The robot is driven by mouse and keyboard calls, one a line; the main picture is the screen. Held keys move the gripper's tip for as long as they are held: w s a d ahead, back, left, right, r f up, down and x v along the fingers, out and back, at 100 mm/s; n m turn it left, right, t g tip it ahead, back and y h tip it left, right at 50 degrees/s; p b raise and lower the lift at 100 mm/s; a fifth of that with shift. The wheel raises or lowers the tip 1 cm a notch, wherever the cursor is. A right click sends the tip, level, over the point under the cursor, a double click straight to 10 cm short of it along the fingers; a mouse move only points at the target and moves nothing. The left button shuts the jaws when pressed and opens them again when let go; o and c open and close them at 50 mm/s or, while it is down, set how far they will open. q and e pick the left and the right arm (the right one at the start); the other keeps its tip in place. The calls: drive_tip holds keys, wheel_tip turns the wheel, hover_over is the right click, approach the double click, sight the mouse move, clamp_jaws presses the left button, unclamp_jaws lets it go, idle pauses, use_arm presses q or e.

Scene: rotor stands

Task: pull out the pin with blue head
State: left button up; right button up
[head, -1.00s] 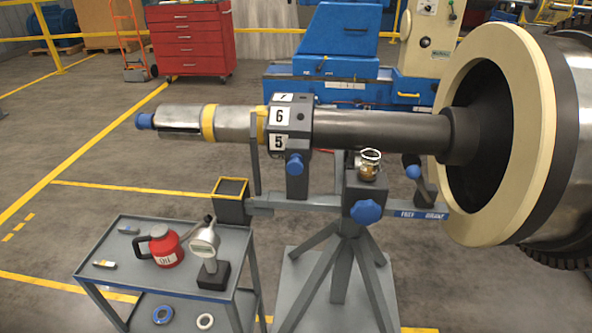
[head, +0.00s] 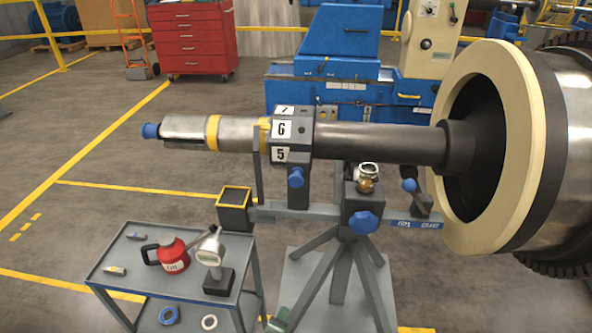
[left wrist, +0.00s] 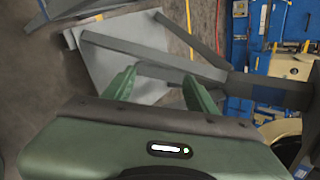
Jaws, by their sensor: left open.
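A blue-headed pin (head: 296,177) sticks out below the numbered collar (head: 302,133) on the horizontal shaft. Other blue heads are near it: a larger star knob (head: 363,222) on the stand, a ball on a lever (head: 409,185) and a cap (head: 151,131) at the shaft's left end. My left gripper is open and empty. Its green fingers (left wrist: 158,84) are spread in the left wrist view, over the stand's legs. In the head view only a green bit of it (head: 278,319) shows at the bottom edge, well below the pin. My right gripper is out of view.
The grey stand (head: 340,265) has splayed legs on a plate. A cart (head: 133,272) left of it holds a red oil can (head: 172,254) and a dial gauge (head: 211,252). A large cream-rimmed rotor disc (head: 532,140) fills the right side.

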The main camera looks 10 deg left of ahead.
use_arm(q)
drive_tip(key=w+d+r+m+t+p, duration=0.1)
drive_tip(key=w+r+m+t, duration=0.2)
drive_tip(key=r, duration=0.7)
drive_tip(key=w+d+r+m+t+p, duration=0.1)
drive_tip(key=w+r+m, duration=0.2)
drive_tip(key=w+r, duration=0.45)
drive_tip(key=m+t+y+p, duration=0.1)
drive_tip(key=m+t+y, duration=0.1)
drive_tip(key=m+t, duration=0.25)
approach(295, 182)
drive_tip(key=w, duration=0.3)
drive_tip(key=shift+g, duration=0.35)
drive_tip(key=w, duration=0.2)
drive_tip(key=w+a, duration=0.1)
drive_tip(key=w, duration=0.2)
drive_tip(key=w+p, duration=0.1)
drive_tip(key=w, duration=0.1)
drive_tip(key=shift+w+a+r, duration=0.15)
drive_tip(key=shift+w+r, duration=0.05)
drive_tip(key=shift+r, duration=0.05)
clamp_jaws()
drive_tip(key=shift+s, duration=0.1)
